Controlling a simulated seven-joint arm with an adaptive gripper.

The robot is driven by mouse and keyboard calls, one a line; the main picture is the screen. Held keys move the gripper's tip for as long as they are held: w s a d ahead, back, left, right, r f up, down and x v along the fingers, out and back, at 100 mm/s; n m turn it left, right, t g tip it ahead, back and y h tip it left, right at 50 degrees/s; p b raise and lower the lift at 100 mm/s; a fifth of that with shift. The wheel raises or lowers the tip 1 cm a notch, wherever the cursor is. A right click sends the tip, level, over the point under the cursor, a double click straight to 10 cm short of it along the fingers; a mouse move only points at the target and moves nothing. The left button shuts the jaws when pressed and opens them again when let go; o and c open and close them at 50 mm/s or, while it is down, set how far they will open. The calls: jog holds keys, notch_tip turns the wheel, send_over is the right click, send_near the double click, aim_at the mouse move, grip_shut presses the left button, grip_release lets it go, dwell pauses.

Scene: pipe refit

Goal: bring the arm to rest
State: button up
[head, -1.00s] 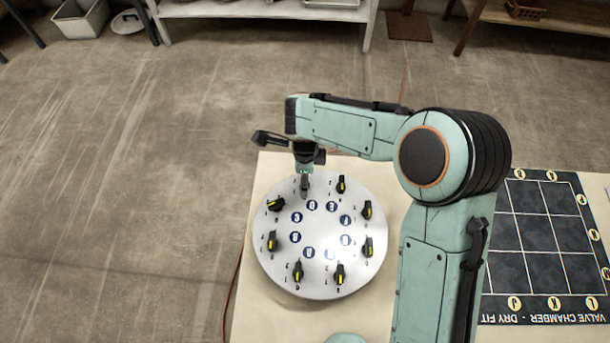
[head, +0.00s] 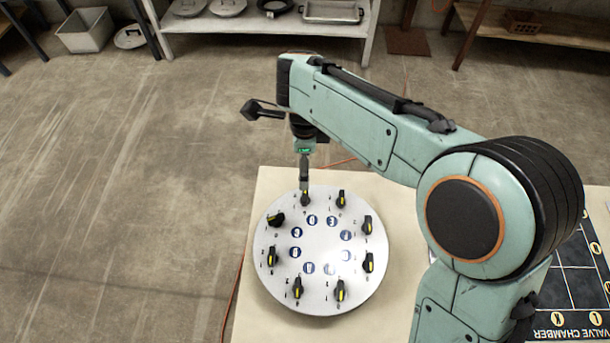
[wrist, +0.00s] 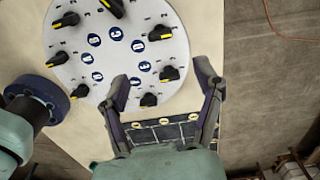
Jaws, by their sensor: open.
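My gripper (head: 304,181) is above the far edge of the round white dial plate (head: 345,295), over the black knob (head: 305,198) there. In the wrist view my gripper (wrist: 163,88) has its two fingers spread wide with nothing between them. The round plate also shows in the wrist view (wrist: 115,65), with several black knobs with yellow marks and blue lettered discs on it. In the head view the gripper looks narrow and I cannot tell its exact height above the knob.
The plate lies on a cream table (head: 390,240). A dark grid board labelled VALVE CHAMBER (head: 575,275) is at the right, partly hidden by my arm. A grey shelf (head: 230,22) with pans and a grey bin (head: 85,30) stand at the back. Open floor lies to the left.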

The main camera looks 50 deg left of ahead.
jog(key=shift+r, duration=0.5)
